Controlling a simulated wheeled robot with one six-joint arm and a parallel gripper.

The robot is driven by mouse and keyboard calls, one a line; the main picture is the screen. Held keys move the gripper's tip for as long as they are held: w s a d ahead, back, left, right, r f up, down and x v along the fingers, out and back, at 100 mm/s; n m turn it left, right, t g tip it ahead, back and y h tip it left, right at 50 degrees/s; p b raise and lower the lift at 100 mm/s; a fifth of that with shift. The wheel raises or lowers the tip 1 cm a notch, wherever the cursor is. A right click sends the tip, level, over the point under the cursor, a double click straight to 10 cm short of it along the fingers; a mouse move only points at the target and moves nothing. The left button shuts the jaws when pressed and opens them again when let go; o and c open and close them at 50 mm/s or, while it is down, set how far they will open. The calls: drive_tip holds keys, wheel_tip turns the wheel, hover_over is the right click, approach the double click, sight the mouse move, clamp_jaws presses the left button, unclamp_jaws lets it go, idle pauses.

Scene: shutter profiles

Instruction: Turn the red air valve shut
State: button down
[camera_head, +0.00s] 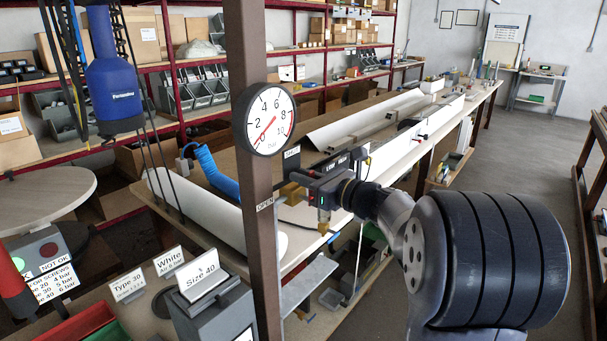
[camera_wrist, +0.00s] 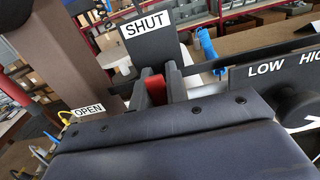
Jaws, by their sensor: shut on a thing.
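The red air valve's handle (camera_wrist: 155,85) shows in the wrist view as a short red piece between the two dark fingers of my gripper (camera_wrist: 157,82). The gripper is shut on it. The SHUT sign (camera_wrist: 145,28) stands directly beyond the fingers, and the OPEN sign (camera_wrist: 88,110) is to the lower left. In the head view my gripper (camera_head: 314,184) is at the brown post, between the SHUT sign (camera_head: 291,152) above and the OPEN sign (camera_head: 264,204) at lower left. The red handle cannot be made out there; the rest of the valve is hidden.
A round pressure gauge (camera_head: 269,120) is on the brown post (camera_head: 257,235); its red needle lies near 0. A panel marked LOW and HIGH (camera_wrist: 280,70) is close on the right in the wrist view. A blue hose (camera_head: 214,172) lies on the bench behind.

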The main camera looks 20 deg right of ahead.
idle(0.4)
drive_tip(key=c, duration=1.4)
unclamp_jaws()
drive_tip(key=b+v, duration=0.2)
drive_tip(key=v, duration=0.9)
drive_tip(key=shift+w+a, duration=0.1)
drive_tip(key=shift+w, duration=0.1)
